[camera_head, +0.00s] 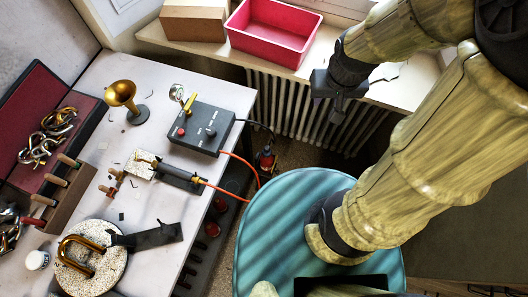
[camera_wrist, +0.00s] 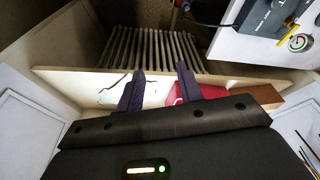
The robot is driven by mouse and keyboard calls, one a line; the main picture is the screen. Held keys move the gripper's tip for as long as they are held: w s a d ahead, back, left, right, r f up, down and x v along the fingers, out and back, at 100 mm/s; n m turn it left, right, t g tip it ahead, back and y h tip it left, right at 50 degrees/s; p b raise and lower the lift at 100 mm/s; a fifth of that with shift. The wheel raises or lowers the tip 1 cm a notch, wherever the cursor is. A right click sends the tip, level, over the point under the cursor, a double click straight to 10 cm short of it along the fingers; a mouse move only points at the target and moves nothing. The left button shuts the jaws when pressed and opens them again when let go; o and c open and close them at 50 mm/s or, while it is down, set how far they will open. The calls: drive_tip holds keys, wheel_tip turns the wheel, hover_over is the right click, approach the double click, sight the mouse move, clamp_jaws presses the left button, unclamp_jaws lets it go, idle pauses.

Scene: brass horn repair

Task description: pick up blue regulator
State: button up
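No plainly blue regulator stands out. A dark blue-grey box (camera_head: 208,143) with a red knob sits at the bench's right edge, and it also shows in the wrist view (camera_wrist: 262,20). A small round gauge (camera_head: 177,91) stands behind it, and its coloured dial shows in the wrist view (camera_wrist: 299,43). I cannot tell which of these is the regulator. My gripper (camera_head: 336,112) is in the air by the window ledge, right of the bench and apart from both. In the wrist view its fingers (camera_wrist: 160,70) are spread with nothing between them.
A red bin (camera_head: 268,48) and a cardboard box (camera_head: 194,22) stand on the ledge above a radiator (camera_head: 300,110). The bench (camera_head: 150,78) holds a brass bell (camera_head: 121,95), a round speckled plate (camera_head: 105,275) and tools. An orange cable (camera_head: 232,192) hangs over its right edge.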

drive_tip(key=o, duration=0.6)
drive_tip(key=shift+f, duration=0.2)
drive_tip(key=shift+c, duration=0.2)
drive_tip(key=shift+n+g, duration=0.4)
drive_tip(key=shift+g, duration=0.2)
drive_tip(key=w+a+f+b, duration=0.1)
drive_tip(key=w+f+b, duration=0.1)
drive_tip(key=f+b, duration=0.2)
drive_tip(key=w+a+f+b, duration=0.1)
drive_tip(key=w+f+b, duration=0.1)
drive_tip(key=f, duration=0.4)
drive_tip(key=w+a+f+b, duration=0.1)
drive_tip(key=a+f+b, duration=0.1)
drive_tip(key=f+b, duration=0.3)
drive_tip(key=shift+w+a+b, duration=0.1)
drive_tip(key=shift+w+b, duration=0.25)
drive_tip(key=shift+w, duration=0.05)
drive_tip(key=g+b, duration=0.1)
drive_tip(key=b, duration=1.5)
hover_over(266, 146)
wheel_tip(266, 146, down, 25)
drive_tip(key=shift+f+n, duration=0.15)
drive_tip(key=shift+n, duration=0.15)
drive_tip(key=shift+f, duration=0.1)
wheel_tip(266, 146, down, 12)
drive_tip(key=shift+s+f+b, duration=0.1)
drive_tip(key=shift+b, duration=0.9)
